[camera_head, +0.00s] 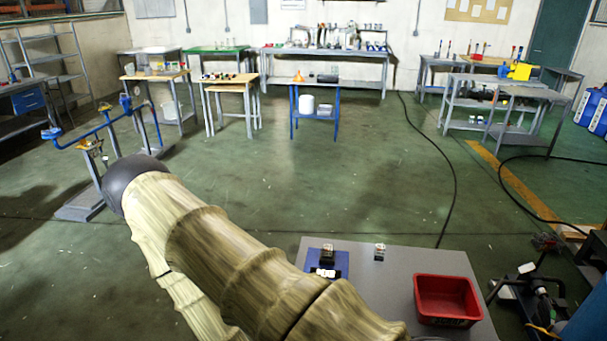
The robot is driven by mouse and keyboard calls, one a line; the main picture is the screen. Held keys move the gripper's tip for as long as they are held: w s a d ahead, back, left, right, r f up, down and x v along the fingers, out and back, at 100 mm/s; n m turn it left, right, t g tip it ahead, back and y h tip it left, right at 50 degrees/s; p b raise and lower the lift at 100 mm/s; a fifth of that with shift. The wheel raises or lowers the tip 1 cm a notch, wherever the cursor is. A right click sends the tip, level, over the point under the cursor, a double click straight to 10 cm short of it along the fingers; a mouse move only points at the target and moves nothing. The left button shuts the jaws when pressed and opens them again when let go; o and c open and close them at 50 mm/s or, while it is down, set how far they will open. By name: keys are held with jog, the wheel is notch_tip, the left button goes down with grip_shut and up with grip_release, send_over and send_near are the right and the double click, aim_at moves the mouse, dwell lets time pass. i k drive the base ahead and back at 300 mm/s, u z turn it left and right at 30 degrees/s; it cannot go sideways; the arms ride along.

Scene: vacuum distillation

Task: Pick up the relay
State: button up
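Two small block-like parts with clear or pale tops stand on the grey table (372,288) at the lower right. One dark block (328,251) is at the back edge of a blue base (340,262). The other block (380,251) stands alone to its right on the bare table. Either could be the relay; they are too small to tell apart. A white piece (325,273) lies at the front of the blue base. My gripper is not in view; my covered arm crosses the lower middle of the picture.
A red bin (447,298) stands at the table's right side and looks empty. My arm hides the table's left front part. Equipment (540,305) stands on the floor to the right. Black cables (453,180) cross the floor. Workbenches line the far wall, with open green floor between.

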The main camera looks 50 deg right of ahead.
aim_at(328, 248)
jog(key=u, duration=0.35)
jog(key=i, duration=1.95)
jog(key=z, duration=3)
